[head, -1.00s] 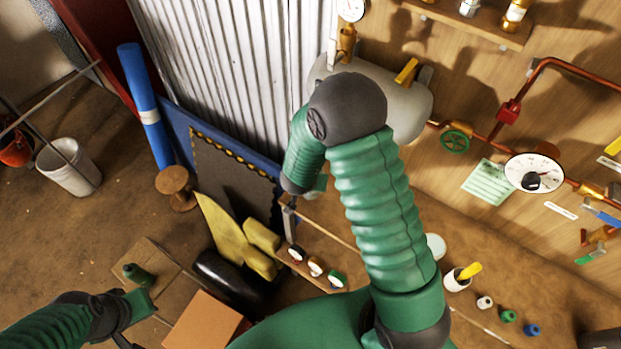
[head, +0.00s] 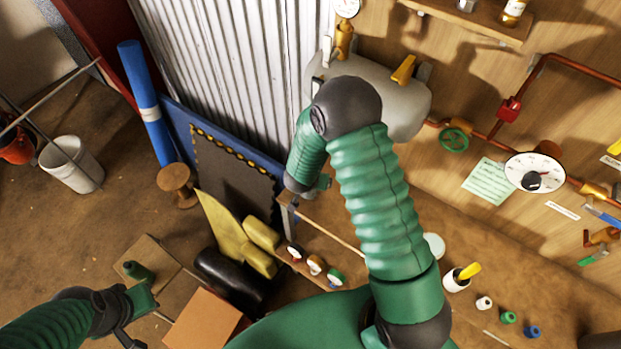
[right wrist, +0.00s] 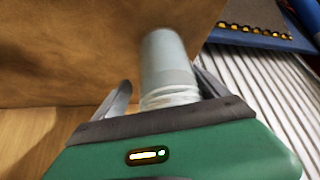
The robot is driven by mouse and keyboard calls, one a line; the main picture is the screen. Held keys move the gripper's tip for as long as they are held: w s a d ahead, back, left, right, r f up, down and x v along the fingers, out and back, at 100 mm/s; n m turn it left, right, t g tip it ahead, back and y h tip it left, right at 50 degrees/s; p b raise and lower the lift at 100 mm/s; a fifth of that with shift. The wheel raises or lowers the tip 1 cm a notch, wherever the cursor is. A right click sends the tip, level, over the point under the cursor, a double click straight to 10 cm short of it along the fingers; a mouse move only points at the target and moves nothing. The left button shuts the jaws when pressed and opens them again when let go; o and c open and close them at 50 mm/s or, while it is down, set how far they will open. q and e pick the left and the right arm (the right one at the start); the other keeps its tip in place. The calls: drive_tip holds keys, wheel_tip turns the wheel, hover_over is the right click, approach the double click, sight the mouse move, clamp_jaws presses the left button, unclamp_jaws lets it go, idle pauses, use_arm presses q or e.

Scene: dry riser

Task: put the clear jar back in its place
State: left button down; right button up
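The clear jar (right wrist: 167,62) shows in the right wrist view, with its ribbed white end toward my palm and its other end over the brown surface. My right gripper (right wrist: 165,84) has its fingers on either side of the jar. A gap shows between the left finger and the jar; contact at the right finger is unclear. In the head view, my right gripper (head: 290,203) hangs at the corrugated sheet's lower edge, and the jar cannot be made out there. My left gripper (head: 143,326) is at lower left, its fingers apart and empty.
The bench (head: 490,255) carries a white cup (head: 455,281), several small caps and gauges (head: 316,265). A grey tank (head: 408,105) and copper pipes stand behind my right arm. Corrugated sheet (head: 235,65) rises to the left. A cardboard box (head: 203,320) lies near my left gripper.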

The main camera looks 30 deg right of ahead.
drive_tip(key=shift+a+r, duration=0.1)
drive_tip(key=shift+a, duration=0.25)
drive_tip(key=shift+a+r, duration=0.15)
drive_tip(key=shift+r, duration=0.15)
drive_tip(key=s+a+r+n+t+y+p, duration=0.2)
drive_tip(key=s+a+r+n+y+p, duration=0.15)
drive_tip(key=a+r, duration=0.9)
use_arm(q)
drive_tip(key=r, duration=0.2)
drive_tip(key=shift+a+r+b, duration=0.25)
drive_tip(key=shift+r+b, duration=0.05)
drive_tip(key=shift+r, duration=0.1)
use_arm(e)
drive_tip(key=s+r+n+g, duration=0.2)
drive_tip(key=s, duration=0.4)
drive_tip(key=s+d+r+n+g+y, duration=0.1)
drive_tip(key=s+r+n+g, duration=0.1)
drive_tip(key=s, duration=0.4)
drive_tip(key=shift+s+d+r+n, duration=0.15)
drive_tip(key=shift+r+n, duration=0.05)
drive_tip(key=shift+n, duration=0.65)
